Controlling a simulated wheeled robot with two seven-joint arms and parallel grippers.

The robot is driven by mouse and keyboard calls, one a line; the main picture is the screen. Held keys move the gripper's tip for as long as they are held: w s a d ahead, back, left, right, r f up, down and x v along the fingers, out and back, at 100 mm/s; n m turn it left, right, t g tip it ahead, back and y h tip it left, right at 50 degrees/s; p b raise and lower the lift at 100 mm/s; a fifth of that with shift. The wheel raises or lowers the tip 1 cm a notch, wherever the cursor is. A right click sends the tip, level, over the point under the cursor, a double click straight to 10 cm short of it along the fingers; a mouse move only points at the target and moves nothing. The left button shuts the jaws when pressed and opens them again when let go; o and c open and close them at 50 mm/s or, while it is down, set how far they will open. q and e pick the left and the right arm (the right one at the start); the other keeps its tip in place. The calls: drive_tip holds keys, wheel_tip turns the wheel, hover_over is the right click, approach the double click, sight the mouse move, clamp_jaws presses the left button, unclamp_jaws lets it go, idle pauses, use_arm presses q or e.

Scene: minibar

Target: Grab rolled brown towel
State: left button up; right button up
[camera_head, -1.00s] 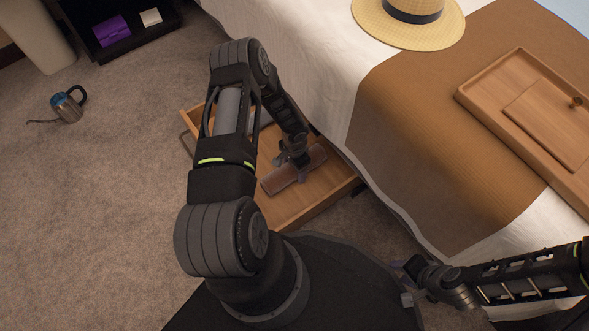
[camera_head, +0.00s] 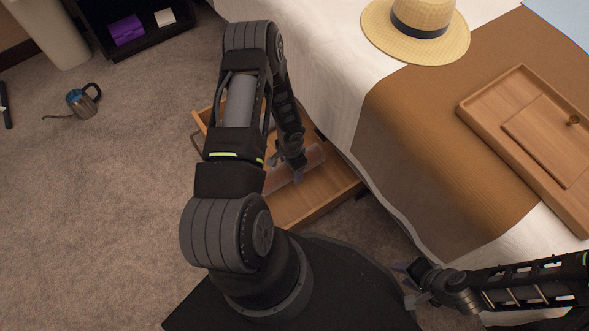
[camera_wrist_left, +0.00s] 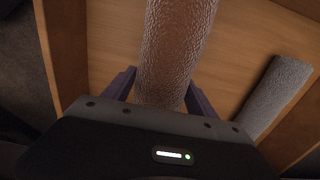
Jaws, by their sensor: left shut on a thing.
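The rolled brown towel (camera_head: 313,157) lies in an open wooden drawer (camera_head: 325,190) at the side of the bed. Its textured roll fills the upper middle of the left wrist view (camera_wrist_left: 176,45). My left gripper (camera_head: 285,170) reaches down into the drawer and is shut on the towel. In the left wrist view its two fingers (camera_wrist_left: 160,94) press on either side of the roll. The gripper and forearm hide part of the towel in the head view. My right gripper (camera_head: 408,283) is open and empty near the bed's lower edge.
A grey rolled towel (camera_wrist_left: 275,92) lies in the drawer to the right in the wrist view. The drawer walls are close around. The bed holds a straw hat (camera_head: 430,40), a brown runner (camera_head: 420,130) and a wooden tray (camera_head: 490,115). A kettle (camera_head: 83,102) stands on the carpet.

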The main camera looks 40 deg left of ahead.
use_arm(q)
wheel_tip(320, 180, up, 8)
drive_tip(key=shift+f+p, duration=0.1)
drive_tip(key=shift+p, duration=1.05)
drive_tip(key=shift+r, duration=0.5)
drive_tip(key=shift+s, duration=0.1)
